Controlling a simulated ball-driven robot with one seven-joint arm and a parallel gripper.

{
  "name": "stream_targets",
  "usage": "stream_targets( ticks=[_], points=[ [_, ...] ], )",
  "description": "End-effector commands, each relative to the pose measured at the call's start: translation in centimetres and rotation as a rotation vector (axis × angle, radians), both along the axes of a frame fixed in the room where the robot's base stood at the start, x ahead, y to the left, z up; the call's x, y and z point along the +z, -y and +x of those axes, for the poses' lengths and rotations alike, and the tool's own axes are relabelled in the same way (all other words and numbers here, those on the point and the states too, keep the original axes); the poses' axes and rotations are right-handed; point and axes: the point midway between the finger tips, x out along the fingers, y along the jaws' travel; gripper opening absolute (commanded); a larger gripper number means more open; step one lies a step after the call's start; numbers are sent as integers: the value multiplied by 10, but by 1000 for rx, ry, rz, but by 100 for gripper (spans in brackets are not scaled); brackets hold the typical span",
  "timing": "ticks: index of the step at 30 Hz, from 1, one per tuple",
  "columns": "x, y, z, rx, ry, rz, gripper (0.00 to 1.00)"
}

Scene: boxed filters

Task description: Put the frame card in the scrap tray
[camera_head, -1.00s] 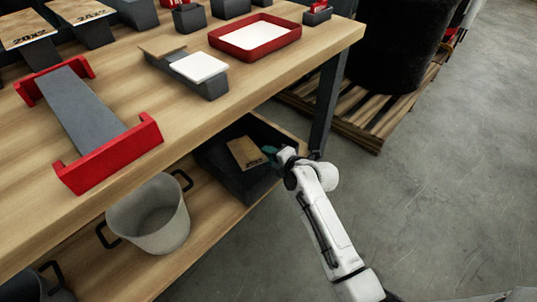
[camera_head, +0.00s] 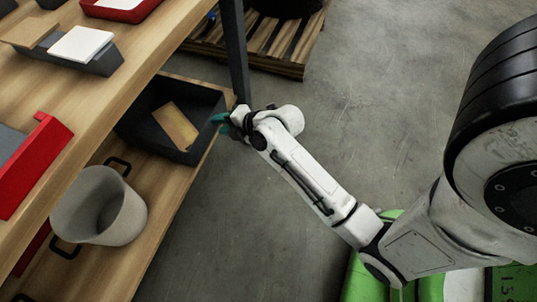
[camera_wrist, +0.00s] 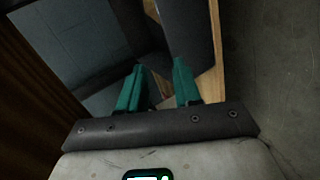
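The card (camera_head: 176,127), a flat brown rectangle, lies tilted inside the dark open tray (camera_head: 135,127) on the lower shelf; I take this for the frame card in the scrap tray. My gripper (camera_head: 219,119), with teal fingers, is at the tray's right rim, apart from the card. In the wrist view its fingers (camera_wrist: 158,84) are spread with a gap between them and hold nothing visible. The tray's dark wall (camera_wrist: 187,30) shows just beyond the fingers. I cannot make out the card clearly in the wrist view.
A table leg (camera_head: 234,50) rises close behind my gripper. The upper worktop (camera_head: 90,115) overhangs the shelf. Open concrete floor (camera_head: 345,85) lies to the right, with a wooden pallet (camera_head: 270,45) behind.

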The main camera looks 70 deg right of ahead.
Motion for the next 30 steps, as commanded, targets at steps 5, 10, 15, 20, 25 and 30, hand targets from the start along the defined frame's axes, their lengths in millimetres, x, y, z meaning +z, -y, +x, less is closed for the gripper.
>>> stream_targets(
  ticks=[5, 10, 15, 20, 25, 30],
  points=[
    [-21, -43, -31, -106, -208, 283, 33],
    [-35, -75, -72, -323, -425, 519, 33],
    [-40, -96, -120, -632, -607, 688, 33],
    [-38, -107, -163, -952, -707, 777, 33],
    [-33, -111, -193, -1194, -732, 814, 33],
    [-31, -112, -202, -1276, -731, 824, 33]
  ],
)
